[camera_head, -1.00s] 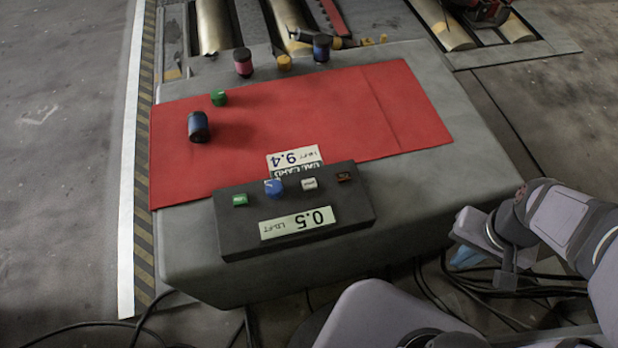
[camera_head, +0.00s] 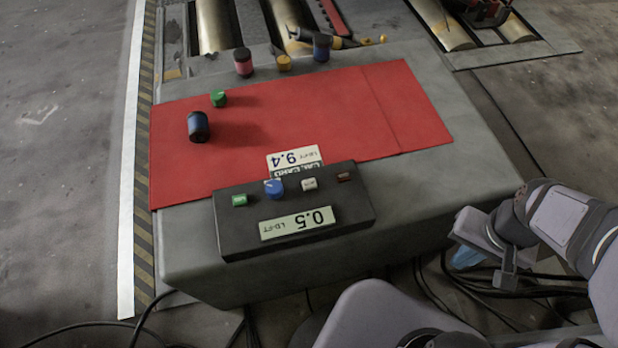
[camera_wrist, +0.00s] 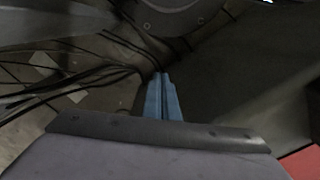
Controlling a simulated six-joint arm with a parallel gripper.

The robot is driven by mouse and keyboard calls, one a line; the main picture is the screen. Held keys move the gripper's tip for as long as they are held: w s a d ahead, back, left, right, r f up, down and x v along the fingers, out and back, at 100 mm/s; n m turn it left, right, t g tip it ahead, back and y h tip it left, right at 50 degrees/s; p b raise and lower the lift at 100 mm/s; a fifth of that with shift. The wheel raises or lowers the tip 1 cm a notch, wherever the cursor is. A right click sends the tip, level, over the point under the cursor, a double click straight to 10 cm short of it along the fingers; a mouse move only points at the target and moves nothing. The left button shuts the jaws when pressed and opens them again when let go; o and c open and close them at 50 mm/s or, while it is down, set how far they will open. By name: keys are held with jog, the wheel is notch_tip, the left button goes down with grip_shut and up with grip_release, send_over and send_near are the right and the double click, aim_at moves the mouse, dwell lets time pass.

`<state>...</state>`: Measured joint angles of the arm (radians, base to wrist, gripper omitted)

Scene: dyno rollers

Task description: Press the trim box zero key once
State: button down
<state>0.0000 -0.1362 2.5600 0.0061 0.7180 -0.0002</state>
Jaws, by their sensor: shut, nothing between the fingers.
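The dark trim box (camera_head: 230,235) lies at the near edge of the grey bench, its display (camera_head: 297,224) reading 0.5 LB-FT upside down in the head view. Along its far side sit a green key (camera_head: 239,200), a blue knob (camera_head: 274,188), a white key (camera_head: 310,184) and a dark brown key (camera_head: 345,177). Their markings are too small to read. My gripper (camera_head: 467,257) is off the bench's near right side, well apart from the box, mostly hidden by my arm. In the wrist view its blue fingers (camera_wrist: 163,97) are shut and empty.
A card (camera_head: 295,158) reading 9.4 LB-FT lies behind the box on the red mat (camera_head: 340,110). A blue-black cylinder (camera_head: 198,127) and a green cap (camera_head: 219,98) stand on the mat. The grey bench top (camera_head: 440,160) right of the box is clear. Cables lie below.

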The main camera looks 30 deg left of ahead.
dwell(0.7)
notch_tip(320, 180, up, 22)
jog(key=n+t+h+p, duration=0.1)
jog(key=n+t+p, duration=0.8)
jog(key=n+p, duration=1.95)
send_over(304, 188)
jog(key=p, duration=0.3)
jog(key=m, duration=0.3)
jog(key=shift+f, duration=0.2)
jog(key=shift+f, duration=0.15)
notch_tip(304, 188, down, 9)
jog(key=b, duration=0.7)
jog(key=shift+r, duration=0.2)
